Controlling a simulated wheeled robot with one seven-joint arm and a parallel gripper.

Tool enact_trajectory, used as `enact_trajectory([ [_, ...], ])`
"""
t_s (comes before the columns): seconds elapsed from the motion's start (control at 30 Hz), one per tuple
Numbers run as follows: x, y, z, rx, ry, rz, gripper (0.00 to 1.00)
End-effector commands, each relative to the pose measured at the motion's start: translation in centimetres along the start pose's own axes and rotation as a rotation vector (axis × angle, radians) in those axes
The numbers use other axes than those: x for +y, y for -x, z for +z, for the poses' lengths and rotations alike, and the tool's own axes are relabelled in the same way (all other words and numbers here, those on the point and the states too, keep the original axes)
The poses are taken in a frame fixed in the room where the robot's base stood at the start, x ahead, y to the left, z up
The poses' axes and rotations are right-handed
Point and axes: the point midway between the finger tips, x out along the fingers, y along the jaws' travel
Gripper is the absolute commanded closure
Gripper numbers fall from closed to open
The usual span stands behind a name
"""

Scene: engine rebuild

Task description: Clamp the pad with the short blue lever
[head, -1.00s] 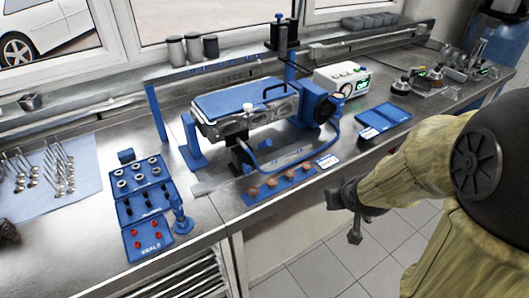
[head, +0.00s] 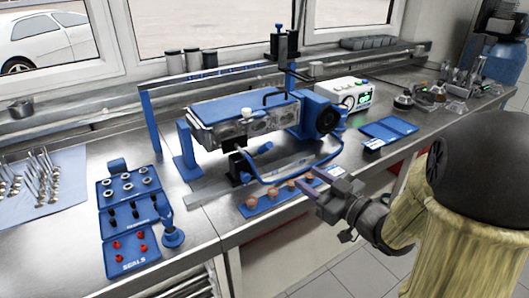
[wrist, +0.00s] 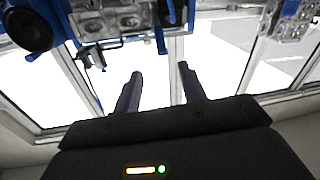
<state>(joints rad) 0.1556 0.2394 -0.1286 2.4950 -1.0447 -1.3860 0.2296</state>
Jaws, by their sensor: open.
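The blue pad (head: 240,107) lies flat on top of the metal engine head (head: 250,127), held in a blue fixture on the bench. Behind it stands a dark post with a blue bar (head: 291,72); I cannot tell whether this is the short blue lever. A black angled handle (head: 275,95) rises at the pad's right end. My gripper (head: 312,181) is open and empty, in front of the fixture near the bench's front edge. In the wrist view, its two fingers (wrist: 157,88) are apart with nothing between them; part of the metal engine head (wrist: 110,18) shows at the top.
A blue housing with a black disc (head: 327,118) stands at the fixture's right end, with a curved blue hose below. A strip with several copper-coloured parts (head: 275,195) lies in front. Blue trays (head: 128,215) are at left; a white instrument (head: 342,92) is behind right.

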Motion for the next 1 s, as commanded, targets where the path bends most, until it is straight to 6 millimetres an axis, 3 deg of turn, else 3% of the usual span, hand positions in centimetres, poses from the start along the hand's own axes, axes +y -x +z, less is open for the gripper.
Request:
enact_trajectory([
  [0.17, 0.0, -0.1, 0.0, -0.001, 0.001, 0.0, 0.59],
  [0.37, 0.0, -1.7, 0.0, -0.002, 0.001, -0.001, 0.59],
  [1.0, 0.0, -12.8, 0.0, -0.003, 0.001, -0.001, 0.59],
])
